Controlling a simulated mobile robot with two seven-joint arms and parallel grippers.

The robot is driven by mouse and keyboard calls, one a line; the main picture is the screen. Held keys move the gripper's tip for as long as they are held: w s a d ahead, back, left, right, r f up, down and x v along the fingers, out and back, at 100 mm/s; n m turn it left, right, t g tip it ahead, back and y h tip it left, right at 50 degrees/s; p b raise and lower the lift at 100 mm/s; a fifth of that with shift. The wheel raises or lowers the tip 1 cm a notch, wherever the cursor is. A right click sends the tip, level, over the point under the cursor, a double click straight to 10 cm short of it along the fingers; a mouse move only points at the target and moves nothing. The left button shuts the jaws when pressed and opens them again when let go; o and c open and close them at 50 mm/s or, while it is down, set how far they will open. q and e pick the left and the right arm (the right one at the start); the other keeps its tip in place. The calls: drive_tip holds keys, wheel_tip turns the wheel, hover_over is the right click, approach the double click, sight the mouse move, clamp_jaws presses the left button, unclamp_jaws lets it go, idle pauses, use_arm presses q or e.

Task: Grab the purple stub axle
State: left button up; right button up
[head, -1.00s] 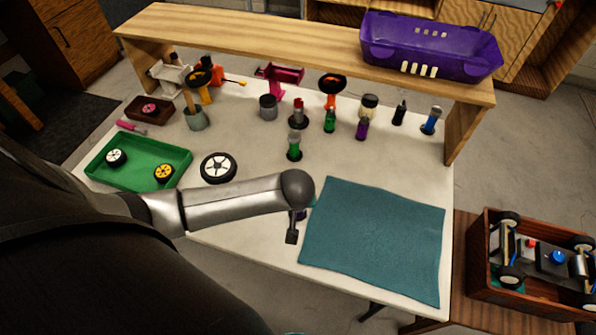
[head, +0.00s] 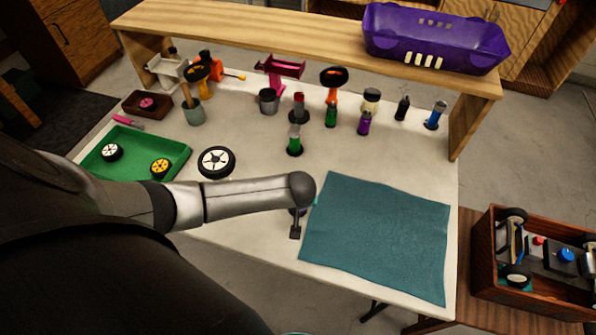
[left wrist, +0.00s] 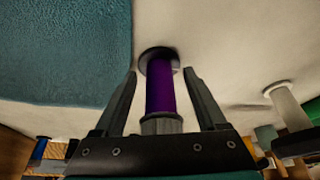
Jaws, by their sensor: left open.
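The purple stub axle (left wrist: 161,86) stands upright on its dark round foot in the left wrist view, beside the teal mat. My left gripper (left wrist: 162,74) is open, with one finger on each side of the purple shaft. A gap shows on both sides, so the fingers look apart from it. In the head view my left gripper (head: 296,233) is at the left edge of the mat, and my forearm hides most of the axle there. My right gripper is not in view.
The teal mat (head: 376,238) lies bare on the white table (head: 243,236). A green tray (head: 180,165) with small wheels and a larger wheel (head: 216,162) are behind my left arm. Another purple part (head: 364,123) stands among several upright parts at the back, under a wooden shelf (head: 300,50).

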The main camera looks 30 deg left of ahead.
use_arm(q)
drive_tip(key=c, duration=1.1)
drive_tip(key=shift+r, duration=0.1)
